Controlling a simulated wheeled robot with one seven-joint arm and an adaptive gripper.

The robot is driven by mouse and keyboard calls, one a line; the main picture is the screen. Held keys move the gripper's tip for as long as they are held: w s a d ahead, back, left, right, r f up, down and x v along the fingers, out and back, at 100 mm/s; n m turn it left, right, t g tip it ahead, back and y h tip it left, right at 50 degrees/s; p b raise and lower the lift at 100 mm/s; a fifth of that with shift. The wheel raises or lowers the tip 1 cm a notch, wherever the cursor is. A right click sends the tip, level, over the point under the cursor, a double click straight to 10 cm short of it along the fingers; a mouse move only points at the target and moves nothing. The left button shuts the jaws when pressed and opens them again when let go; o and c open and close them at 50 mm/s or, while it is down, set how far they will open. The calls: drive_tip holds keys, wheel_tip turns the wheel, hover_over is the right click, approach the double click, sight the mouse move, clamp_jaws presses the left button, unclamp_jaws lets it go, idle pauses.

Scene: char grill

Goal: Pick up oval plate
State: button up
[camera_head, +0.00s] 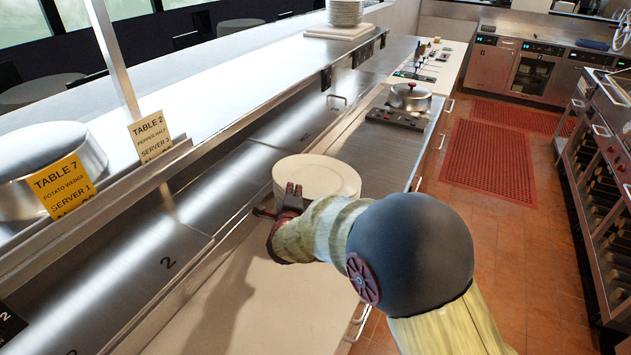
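A stack of pale plates (330,174) sits on the counter in the middle of the head camera view. Their rims look rounded, and the near part of the stack is hidden behind my arm. My gripper (277,207) is at the near left edge of the stack, with dark finger parts showing against the plates. I cannot tell whether it touches a plate, or whether the fingers are open or closed.
A steel shelf edge with order tickets (150,135) runs along the left. A lidded pot (410,96) stands farther along the counter. Another plate stack (345,11) is at the far top. The near counter (215,305) is clear. Red mats (492,160) lie on the floor to the right.

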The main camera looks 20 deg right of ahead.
clamp_jaws()
idle(0.8)
